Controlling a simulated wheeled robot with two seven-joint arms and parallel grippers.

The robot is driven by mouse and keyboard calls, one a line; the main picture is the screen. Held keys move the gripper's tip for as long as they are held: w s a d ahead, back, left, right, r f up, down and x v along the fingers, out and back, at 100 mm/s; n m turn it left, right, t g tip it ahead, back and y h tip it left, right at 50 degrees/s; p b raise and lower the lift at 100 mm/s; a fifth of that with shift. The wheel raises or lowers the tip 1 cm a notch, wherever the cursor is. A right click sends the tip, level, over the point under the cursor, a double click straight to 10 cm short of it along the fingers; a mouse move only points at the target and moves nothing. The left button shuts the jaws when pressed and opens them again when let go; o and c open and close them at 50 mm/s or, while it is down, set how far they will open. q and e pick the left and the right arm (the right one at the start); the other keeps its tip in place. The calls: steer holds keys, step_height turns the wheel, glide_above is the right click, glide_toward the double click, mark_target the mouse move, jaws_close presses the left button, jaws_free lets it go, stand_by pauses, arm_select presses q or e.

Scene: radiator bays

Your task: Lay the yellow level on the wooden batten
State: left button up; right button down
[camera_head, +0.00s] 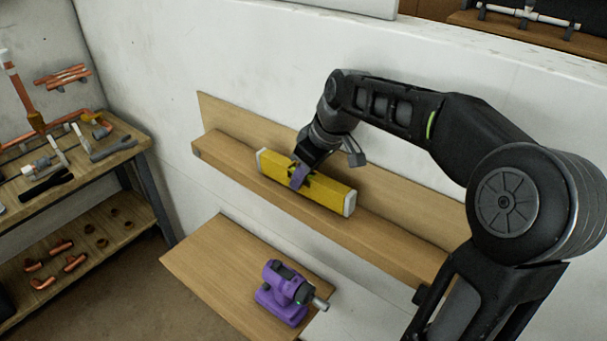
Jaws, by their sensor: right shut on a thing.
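The yellow level (325,194) is a bar with pale end caps. It lies along the wooden batten (223,150), a long ledge fixed to the white wall, and appears to rest on it; a small gap underneath cannot be ruled out. My right gripper (299,177) reaches down from the right and is shut on the level near its middle. The gripper fingers hide part of the level's top and front. My left gripper is not in view.
A lower wooden shelf (205,262) holds a purple tool (284,292) near its right end. A workbench (108,165) with copper pipes, fittings and hand tools stands at the left. The batten is bare to the left of the level.

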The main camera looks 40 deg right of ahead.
steer(key=shift+f+b, duration=0.5)
steer(key=shift+f, duration=0.05)
stand_by(0.4)
steer(key=c, duration=1.1)
jaws_free()
steer(key=shift+o, duration=0.2)
steer(key=shift+r, duration=0.1)
steer(key=v, duration=0.7)
steer(key=shift+s+r, duration=0.15)
steer(key=shift+r, duration=0.2)
